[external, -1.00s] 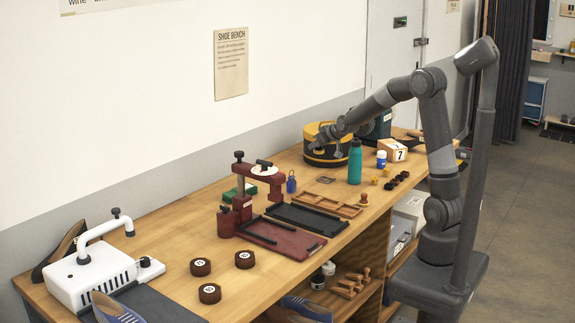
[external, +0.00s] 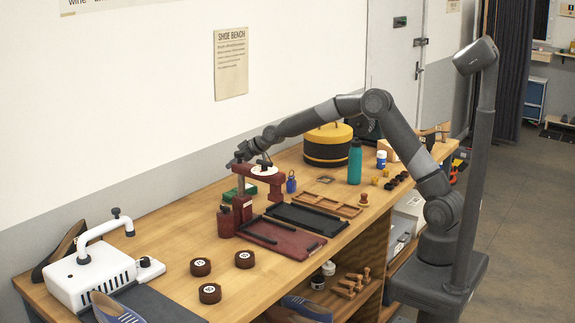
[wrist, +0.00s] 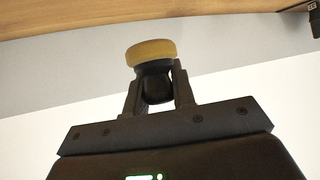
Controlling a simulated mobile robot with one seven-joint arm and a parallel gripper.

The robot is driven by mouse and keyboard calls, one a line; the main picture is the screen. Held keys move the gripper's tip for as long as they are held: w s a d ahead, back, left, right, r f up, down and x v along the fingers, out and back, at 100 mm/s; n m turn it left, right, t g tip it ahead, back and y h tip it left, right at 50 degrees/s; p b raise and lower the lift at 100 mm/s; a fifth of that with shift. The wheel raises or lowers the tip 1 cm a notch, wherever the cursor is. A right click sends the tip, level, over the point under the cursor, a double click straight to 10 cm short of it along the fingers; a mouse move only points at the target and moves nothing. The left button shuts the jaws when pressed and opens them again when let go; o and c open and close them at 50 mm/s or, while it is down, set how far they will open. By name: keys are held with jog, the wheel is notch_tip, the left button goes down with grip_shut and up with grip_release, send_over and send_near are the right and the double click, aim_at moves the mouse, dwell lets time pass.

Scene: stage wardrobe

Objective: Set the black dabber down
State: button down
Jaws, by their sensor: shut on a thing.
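In the wrist view, my gripper (wrist: 156,92) is shut on the black dabber (wrist: 154,76). The dabber has a black body and a round yellowish pad, which sticks out past the fingertips. The bench top shows beyond the pad, with a gap of grey wall in the picture between them. In the external view, my gripper (external: 236,161) is over the back of the bench, by the top of the maroon press (external: 270,183). The dabber is too small or hidden to make out there.
The wooden bench (external: 165,243) has bare top left of the press. Three brown round tins (external: 245,259) stand in front. A white machine (external: 95,277) is at left. A black tray (external: 300,219), a teal bottle (external: 355,163) and a yellow-black round case (external: 327,146) are to the right.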

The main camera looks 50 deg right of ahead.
jog(key=f, duration=0.1)
jog(key=a+f, duration=0.1)
jog(key=shift+f, duration=0.4)
jog(key=w+a+f, duration=0.1)
jog(key=a+f, duration=0.1)
jog(key=a, duration=0.1)
jog(key=a+f, duration=0.2)
jog(key=a, duration=0.2)
jog(key=w+a+f, duration=0.1)
jog(key=a+f, duration=0.1)
jog(key=a, duration=0.1)
jog(key=shift+w+a+f, duration=0.15)
jog(key=shift+w+f, duration=0.15)
jog(key=shift+w, duration=0.05)
jog(key=shift+f, duration=1.95)
jog(key=shift+f, duration=0.15)
jog(key=c, duration=1.2)
grip_release()
